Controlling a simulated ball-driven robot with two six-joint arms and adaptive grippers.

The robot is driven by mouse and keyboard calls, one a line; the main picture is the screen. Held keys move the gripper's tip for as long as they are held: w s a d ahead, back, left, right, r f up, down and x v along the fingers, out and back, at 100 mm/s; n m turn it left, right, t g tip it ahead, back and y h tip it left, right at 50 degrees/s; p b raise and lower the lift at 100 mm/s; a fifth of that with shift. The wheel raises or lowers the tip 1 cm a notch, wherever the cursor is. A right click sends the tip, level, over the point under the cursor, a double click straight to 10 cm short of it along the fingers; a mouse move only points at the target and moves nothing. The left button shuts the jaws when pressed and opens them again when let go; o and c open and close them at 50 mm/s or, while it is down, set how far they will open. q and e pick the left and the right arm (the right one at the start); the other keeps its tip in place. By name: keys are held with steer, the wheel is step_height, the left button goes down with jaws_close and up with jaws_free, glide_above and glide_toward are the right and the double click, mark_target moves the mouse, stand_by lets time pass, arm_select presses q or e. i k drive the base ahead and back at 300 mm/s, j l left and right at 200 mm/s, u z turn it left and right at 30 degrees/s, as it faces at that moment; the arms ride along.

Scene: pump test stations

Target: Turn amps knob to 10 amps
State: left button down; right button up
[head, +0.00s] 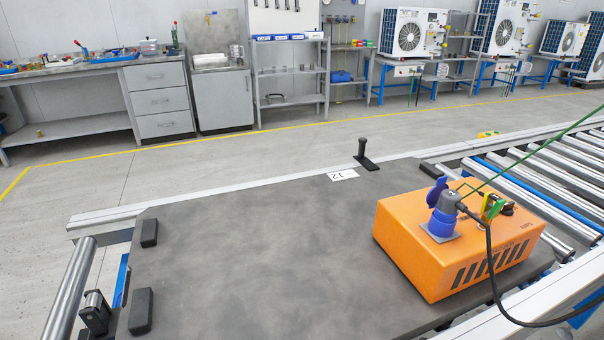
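An orange box (408,236) with dark vent slots on its front side sits on the right part of a dark grey board. A blue and grey plug connector (441,222) stands on its top, with a black cable running from it over the front. Beside it on the top are a green and yellow part (491,207) and a small dark round part (505,208), partly behind the connector. I cannot tell whether that dark part is the amps knob, and no amps scale can be read. Neither of my grippers is in view.
The dark board (260,250) lies on a roller conveyor (540,180). A black upright handle (363,155) and a label marked 12 (342,175) are near its back edge. A green cord crosses above the box. The board's left and middle are clear. Benches and shelves stand beyond open floor.

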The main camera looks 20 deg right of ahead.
mark_target(507, 210)
steer(key=l+z, duration=0.1)
steer(key=z, duration=0.35)
steer(key=k+l+z, duration=0.1)
steer(key=z, duration=0.35)
steer(key=l+z, duration=0.1)
steer(key=z, duration=0.35)
